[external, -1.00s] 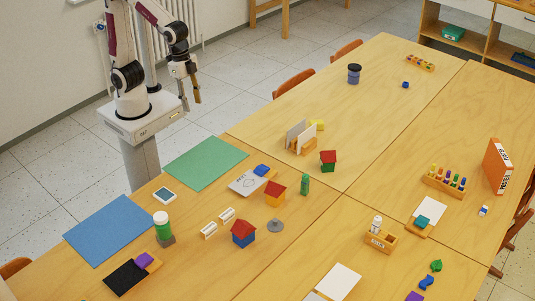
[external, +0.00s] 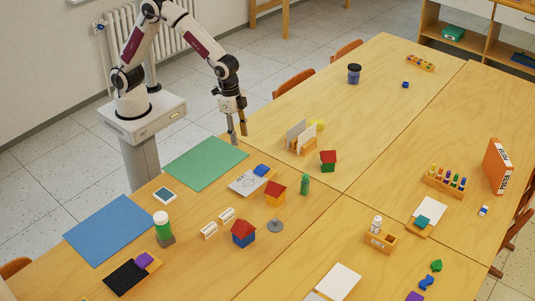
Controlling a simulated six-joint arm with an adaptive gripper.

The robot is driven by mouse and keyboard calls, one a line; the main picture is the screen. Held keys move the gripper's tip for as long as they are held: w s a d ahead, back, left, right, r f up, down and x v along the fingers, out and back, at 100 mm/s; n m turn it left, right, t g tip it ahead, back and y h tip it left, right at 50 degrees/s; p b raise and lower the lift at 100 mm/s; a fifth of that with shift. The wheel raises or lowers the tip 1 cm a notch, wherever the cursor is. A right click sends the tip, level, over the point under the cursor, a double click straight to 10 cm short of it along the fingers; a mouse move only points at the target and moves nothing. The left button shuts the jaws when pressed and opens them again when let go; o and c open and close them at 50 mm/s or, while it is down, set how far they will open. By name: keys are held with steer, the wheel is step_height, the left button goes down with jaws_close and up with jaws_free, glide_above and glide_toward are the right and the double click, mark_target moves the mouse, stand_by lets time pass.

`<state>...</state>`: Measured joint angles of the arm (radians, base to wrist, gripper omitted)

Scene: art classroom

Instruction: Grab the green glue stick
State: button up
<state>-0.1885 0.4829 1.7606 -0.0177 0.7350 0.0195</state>
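The green glue stick (external: 305,184) appears to be the small upright green cylinder on the near table, to the right of the little orange house with a red roof. My gripper (external: 238,135) hangs fingers-down near the table's back edge, by the right corner of the green mat. It is up and to the left of the glue stick and well apart from it. Its two fingers show a gap between them with nothing held.
The orange house (external: 275,194) stands close left of the glue stick, and a grey disc-like piece (external: 275,226) lies below. A red-roofed green house (external: 328,160) and a card holder (external: 301,137) stand behind. The table right of the glue stick is clear.

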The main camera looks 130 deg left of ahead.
steer(key=w+a+f+t, duration=0.2)
steer(key=w+a+f, duration=0.3)
steer(key=w+f, duration=0.6)
steer(key=t+y, duration=0.1)
steer(key=t, duration=0.1)
glide_toward(305, 176)
steer(key=shift+w+a+f, duration=0.25)
steer(key=shift+f, duration=0.3)
steer(key=shift+w+a+f, duration=0.2)
steer(key=shift+a+f, duration=0.05)
steer(key=shift+f, duration=0.35)
steer(key=shift+x, duration=1.3)
steer(key=shift+d, duration=0.1)
steer(key=shift+d+x, duration=0.15)
steer(key=shift+x, duration=1.15)
steer(key=shift+d+x, duration=0.1)
steer(key=shift+x, duration=1.2)
steer(key=shift+w, duration=0.15)
steer(key=shift+c, duration=0.3)
jaws_close()
